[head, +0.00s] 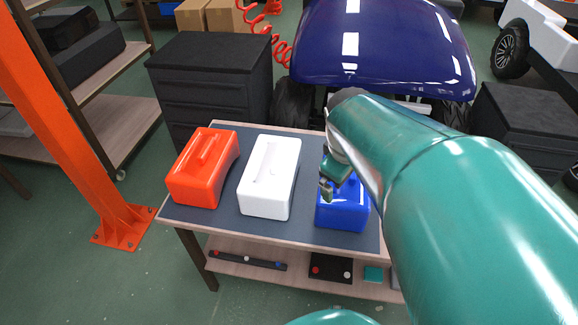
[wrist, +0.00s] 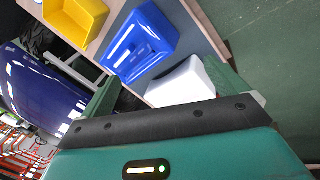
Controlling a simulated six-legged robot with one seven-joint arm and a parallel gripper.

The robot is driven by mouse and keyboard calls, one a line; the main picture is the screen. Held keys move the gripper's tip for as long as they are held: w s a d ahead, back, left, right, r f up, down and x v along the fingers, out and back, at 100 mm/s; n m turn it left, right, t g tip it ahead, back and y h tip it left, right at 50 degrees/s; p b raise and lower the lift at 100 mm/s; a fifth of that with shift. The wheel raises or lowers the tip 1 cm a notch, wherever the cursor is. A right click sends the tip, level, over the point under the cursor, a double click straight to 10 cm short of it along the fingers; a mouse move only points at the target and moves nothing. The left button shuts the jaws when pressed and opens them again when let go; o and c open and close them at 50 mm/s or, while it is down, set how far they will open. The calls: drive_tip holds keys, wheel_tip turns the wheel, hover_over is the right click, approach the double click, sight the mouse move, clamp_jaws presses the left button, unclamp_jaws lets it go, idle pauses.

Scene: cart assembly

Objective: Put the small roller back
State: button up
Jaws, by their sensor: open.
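I cannot make out a small roller in either view. A red box (head: 203,170), a white box (head: 266,180) and a blue box (head: 342,212) stand in a row on the table, each with a slot or recess in its top. My gripper (head: 328,184) is open above the left part of the blue box, which my arm partly hides. In the wrist view the blue box (wrist: 158,28) and the white box (wrist: 182,84) show beyond my green fingers (wrist: 165,95). I see nothing held between them.
The table (head: 225,228) has a dark mat and a lower shelf (head: 222,268) with small panels on it. A yellow box (wrist: 78,18) shows in the wrist view. A dark blue cart (head: 385,45) stands behind, an orange post (head: 60,120) at left.

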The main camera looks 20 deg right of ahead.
drive_tip(key=s+a+r+m+t+y, duration=0.1)
drive_tip(key=s+a+r+m, duration=0.1)
drive_tip(key=a, duration=0.4)
drive_tip(key=s+a+r+m+t+y, duration=0.1)
drive_tip(key=s+a+r+m+t, duration=0.1)
drive_tip(key=a, duration=0.4)
drive_tip(key=shift+s+r+m, duration=0.35)
drive_tip(key=shift+s+m, duration=0.45)
drive_tip(key=shift+s, duration=0.4)
